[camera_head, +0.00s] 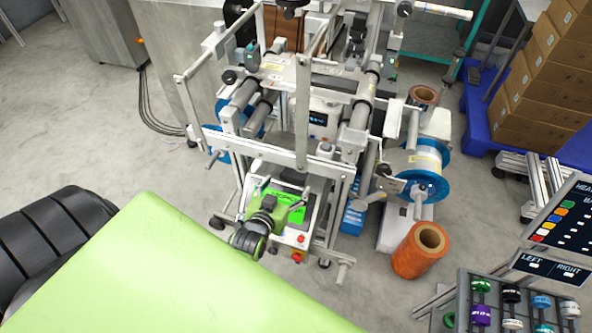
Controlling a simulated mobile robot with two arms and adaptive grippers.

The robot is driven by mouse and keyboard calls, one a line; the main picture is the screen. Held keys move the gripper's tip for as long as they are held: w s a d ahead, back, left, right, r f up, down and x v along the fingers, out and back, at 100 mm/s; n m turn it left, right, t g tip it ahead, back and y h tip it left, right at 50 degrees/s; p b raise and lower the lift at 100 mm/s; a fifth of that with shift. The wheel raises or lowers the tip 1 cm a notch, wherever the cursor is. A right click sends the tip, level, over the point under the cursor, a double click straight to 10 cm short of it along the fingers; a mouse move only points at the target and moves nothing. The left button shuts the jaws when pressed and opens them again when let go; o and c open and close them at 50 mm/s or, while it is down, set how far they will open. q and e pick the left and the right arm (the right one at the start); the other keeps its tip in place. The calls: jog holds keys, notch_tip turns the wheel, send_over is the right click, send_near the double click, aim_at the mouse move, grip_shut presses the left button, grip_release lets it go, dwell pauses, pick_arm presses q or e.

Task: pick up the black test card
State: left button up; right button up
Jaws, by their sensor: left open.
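I cannot make out a black test card for certain in the head view. My left gripper (281,193) is open in front of the lower part of a metal film-reel machine (310,95). It covers part of a lit green screen (292,208) on that machine. I see nothing held between its fingers. My right gripper is not in view.
An orange film roll (419,250) stands on the floor right of the machine. A blue-flanged reel (424,172) sits above it. A rack of coloured rolls (510,302) and a dark panel (566,222) are at lower right. Cardboard boxes (545,75) stand on a blue pallet.

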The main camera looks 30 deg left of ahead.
aim_at(291, 179)
pick_arm(q)
jog(key=x, duration=0.3)
jog(key=shift+w, duration=0.2)
jog(key=shift+c, duration=0.4)
jog(key=c, duration=1.1)
